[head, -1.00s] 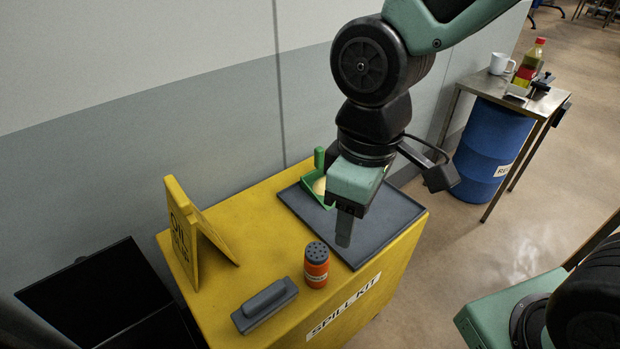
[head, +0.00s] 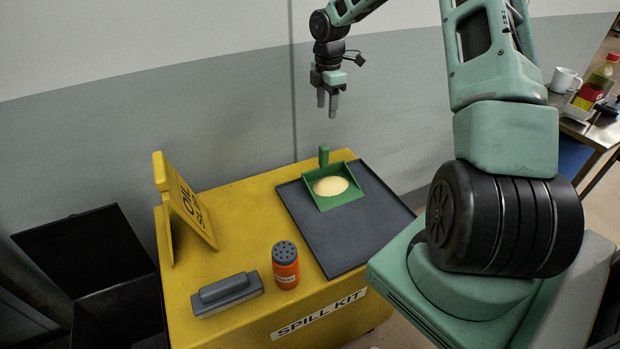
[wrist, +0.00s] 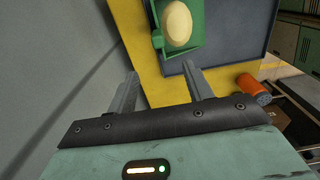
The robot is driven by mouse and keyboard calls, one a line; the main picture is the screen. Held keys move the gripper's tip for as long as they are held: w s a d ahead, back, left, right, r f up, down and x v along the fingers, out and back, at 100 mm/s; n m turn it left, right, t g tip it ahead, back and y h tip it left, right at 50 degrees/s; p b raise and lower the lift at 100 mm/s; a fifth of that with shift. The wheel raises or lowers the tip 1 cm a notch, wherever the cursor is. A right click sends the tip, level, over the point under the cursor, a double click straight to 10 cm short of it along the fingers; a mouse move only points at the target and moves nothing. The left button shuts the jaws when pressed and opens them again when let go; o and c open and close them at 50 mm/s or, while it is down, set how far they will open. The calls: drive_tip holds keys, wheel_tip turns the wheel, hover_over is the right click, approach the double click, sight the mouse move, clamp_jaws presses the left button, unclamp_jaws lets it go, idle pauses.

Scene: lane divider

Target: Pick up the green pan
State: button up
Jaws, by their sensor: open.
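The green pan (head: 351,199) is a shallow dustpan with an upright green handle (head: 324,156) at its back. It holds a pale yellow round heap (head: 331,186) and rests on the dark grey tray. In the wrist view the pan (wrist: 194,46) shows at the top, beyond my fingertips. My gripper (head: 328,112) is open and empty, with its fingers pointing down. It is in the air above and behind the pan, near the wall, apart from the handle. Both fingers also show spread apart in the wrist view (wrist: 160,88).
The dark tray (head: 335,250) lies on the yellow spill-kit box (head: 235,207). An orange shaker (head: 286,270), a grey brush-like block (head: 226,295) and a yellow folding sign (head: 180,212) stand on the left part. The wall (head: 150,120) is close behind. A side table with a mug (head: 565,80) stands right.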

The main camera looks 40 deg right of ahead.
sight(324, 146)
wheel_tip(324, 146, down, 12)
drive_tip(key=p, duration=0.2)
drive_tip(key=shift+w+d+f+p, duration=0.1)
drive_tip(key=shift+d+f+p, duration=0.05)
drive_tip(key=shift+p, duration=0.25)
drive_tip(key=shift+w+f+p, duration=0.1)
drive_tip(key=shift+f+p, duration=1)
drive_tip(key=shift+f, duration=1.5)
clamp_jaws()
